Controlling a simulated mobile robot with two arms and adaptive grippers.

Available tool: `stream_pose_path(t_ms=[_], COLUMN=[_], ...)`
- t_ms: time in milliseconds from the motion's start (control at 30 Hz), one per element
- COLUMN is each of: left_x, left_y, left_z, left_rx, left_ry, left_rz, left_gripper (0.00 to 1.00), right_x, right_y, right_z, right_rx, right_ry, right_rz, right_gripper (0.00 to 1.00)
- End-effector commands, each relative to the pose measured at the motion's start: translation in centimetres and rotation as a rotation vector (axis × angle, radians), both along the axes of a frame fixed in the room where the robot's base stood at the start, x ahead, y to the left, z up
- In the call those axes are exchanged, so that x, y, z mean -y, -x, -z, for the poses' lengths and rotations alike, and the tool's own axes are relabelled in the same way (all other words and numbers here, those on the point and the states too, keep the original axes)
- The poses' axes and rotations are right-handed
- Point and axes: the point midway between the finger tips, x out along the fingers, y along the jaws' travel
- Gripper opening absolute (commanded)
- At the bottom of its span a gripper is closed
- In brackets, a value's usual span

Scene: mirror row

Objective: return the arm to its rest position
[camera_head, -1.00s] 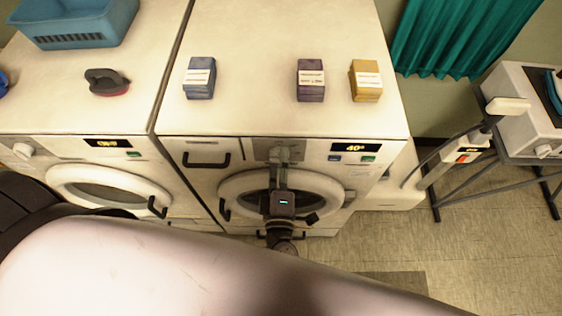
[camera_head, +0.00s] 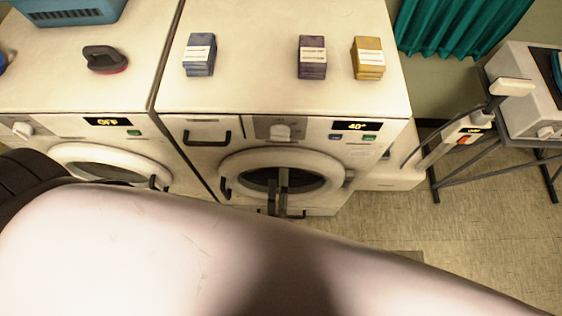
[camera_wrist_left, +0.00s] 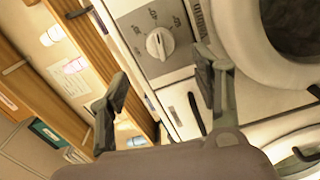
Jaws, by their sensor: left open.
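My left gripper (camera_head: 278,182) hangs in front of the right washer's round door (camera_head: 325,172) in the head view. Its fingers point up, below the white dial (camera_head: 280,132), and it looks clear of the dial. In the left wrist view the two fingers (camera_wrist_left: 165,82) are spread apart with nothing between them. The dial (camera_wrist_left: 159,43) shows beyond them, apart from both fingertips. My pale left arm link crosses the bottom of the head view and hides the gripper's base. My right gripper is not in view.
The washer's display (camera_head: 355,126) reads 40°. Blue (camera_head: 199,55), purple (camera_head: 312,57) and yellow (camera_head: 368,58) stacks stand on the washer top, with a dark-handled brush (camera_head: 105,59) to the left. A drawer handle (camera_head: 207,139) juts out near the dial.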

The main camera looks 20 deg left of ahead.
Motion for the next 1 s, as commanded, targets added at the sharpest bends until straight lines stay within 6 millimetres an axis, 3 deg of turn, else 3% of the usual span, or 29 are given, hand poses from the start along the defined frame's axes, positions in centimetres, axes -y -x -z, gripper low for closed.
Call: stream_pose_path(t_ms=[200,767,867,967,1000], left_x=[0.3,0.4,1.1,2.5,3.0], left_y=[1.2,1.1,0.9,0.5,0.5], left_z=[0.0,0.2,2.1,6.8,9.5], left_rx=[0.0,-0.002,-0.03,-0.102,-0.144], left_ry=[0.001,-0.005,-0.056,-0.182,-0.249], left_rz=[0.0,0.005,0.06,0.189,0.256], left_gripper=[0.59,0.59,0.59,0.59,0.59], right_x=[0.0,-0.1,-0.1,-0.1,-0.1], right_y=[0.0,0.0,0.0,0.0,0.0], right_z=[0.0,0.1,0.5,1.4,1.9], right_rx=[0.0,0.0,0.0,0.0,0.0], right_ry=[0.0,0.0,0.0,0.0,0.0], right_rz=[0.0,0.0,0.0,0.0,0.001], right_gripper=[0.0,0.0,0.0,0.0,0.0])
